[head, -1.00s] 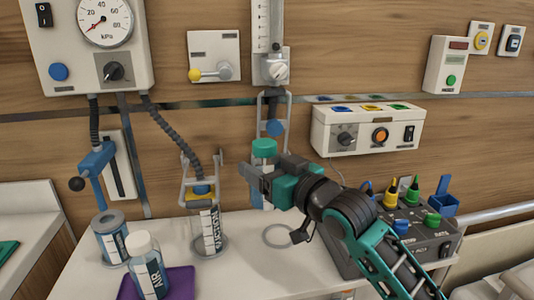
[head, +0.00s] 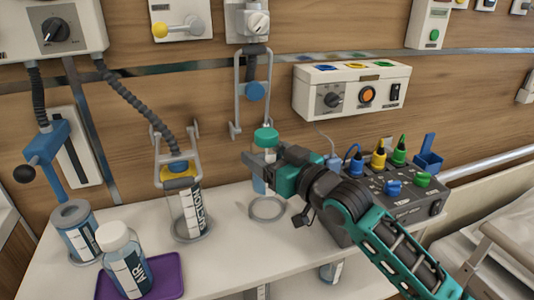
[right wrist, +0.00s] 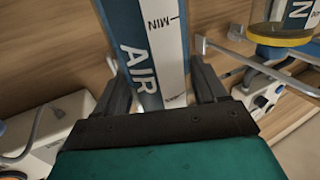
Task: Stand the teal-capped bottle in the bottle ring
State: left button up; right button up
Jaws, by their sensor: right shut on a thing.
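The teal-capped bottle (head: 265,137) is upright in my right gripper (head: 262,164), whose fingers are shut around its body. In the right wrist view the bottle (right wrist: 151,50), with a white AIR label, sits between the two fingers (right wrist: 165,85). The bottle ring (head: 252,212) is a flat grey ring on the white shelf. It looks empty. The bottle's visible lower end appears just above the ring's far edge in the head view; the gripper hides part of the body. I cannot tell the exact height gap. My left gripper is not in view.
A suction jar (head: 187,215) stands left of the ring. A white-capped AIR bottle (head: 121,262) stands on a purple mat (head: 168,275), near another canister (head: 77,235). A grey control box (head: 408,205) is at the right. A wire bracket (head: 237,95) hangs behind.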

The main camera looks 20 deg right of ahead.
notch_tip(320, 180, down, 3)
jog(key=b, duration=0.3)
jog(key=shift+f+b, duration=0.3)
jog(key=shift+b, duration=0.05)
jog(key=shift+f+b, duration=0.25)
jog(key=shift+b, duration=0.1)
jog(key=shift+f+b, duration=0.25)
jog(key=shift+b, duration=0.05)
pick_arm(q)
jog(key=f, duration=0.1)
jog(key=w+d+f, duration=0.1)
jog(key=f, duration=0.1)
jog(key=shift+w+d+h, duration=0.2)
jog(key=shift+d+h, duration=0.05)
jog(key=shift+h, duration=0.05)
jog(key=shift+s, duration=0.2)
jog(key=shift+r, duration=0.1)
pick_arm(e)
jog(key=shift+f, duration=0.25)
